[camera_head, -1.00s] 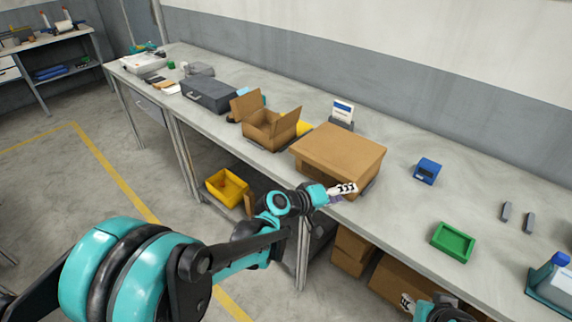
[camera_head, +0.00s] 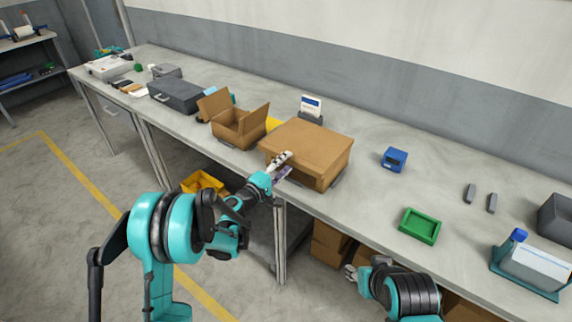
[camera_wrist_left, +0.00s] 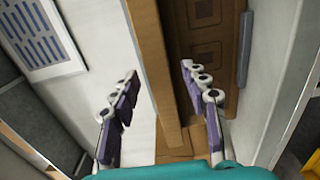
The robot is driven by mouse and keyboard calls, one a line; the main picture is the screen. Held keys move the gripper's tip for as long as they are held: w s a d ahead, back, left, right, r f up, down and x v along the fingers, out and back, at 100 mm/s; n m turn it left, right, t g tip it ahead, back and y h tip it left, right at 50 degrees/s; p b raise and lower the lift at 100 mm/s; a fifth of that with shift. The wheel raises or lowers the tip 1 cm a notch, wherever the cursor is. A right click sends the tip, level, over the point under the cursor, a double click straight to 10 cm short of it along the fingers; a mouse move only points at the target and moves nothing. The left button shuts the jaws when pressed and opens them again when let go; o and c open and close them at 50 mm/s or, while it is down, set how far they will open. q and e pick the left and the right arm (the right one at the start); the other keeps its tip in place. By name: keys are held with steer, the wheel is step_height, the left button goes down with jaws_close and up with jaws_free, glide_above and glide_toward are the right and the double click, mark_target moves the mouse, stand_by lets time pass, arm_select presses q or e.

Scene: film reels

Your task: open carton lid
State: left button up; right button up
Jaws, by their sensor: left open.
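The large brown carton (camera_head: 326,168) stands near the front edge of the bench, and its lid (camera_head: 310,140) lies flat over the top in the head view. My left gripper (camera_head: 282,166) is open at the carton's front side, by the lid's front edge. In the left wrist view a brown cardboard edge (camera_wrist_left: 152,60) runs between the open fingers (camera_wrist_left: 160,92), with a darker brown panel (camera_wrist_left: 205,50) beside it. I cannot tell whether a finger touches the cardboard. My right gripper (camera_head: 352,272) is low in front of the bench, apart from the carton; its jaws are too small to judge.
A smaller carton (camera_head: 238,130) with raised flaps stands left of the large one, beside a dark case (camera_head: 176,97). A card stand (camera_head: 311,108) is behind. A blue box (camera_head: 394,159) and green tray (camera_head: 420,226) are to the right, with clear bench between.

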arm_select(q)
steer(key=shift+w+d, duration=0.45)
steer(key=shift+w, duration=0.15)
jaws_close()
steer(key=shift+r, duration=0.15)
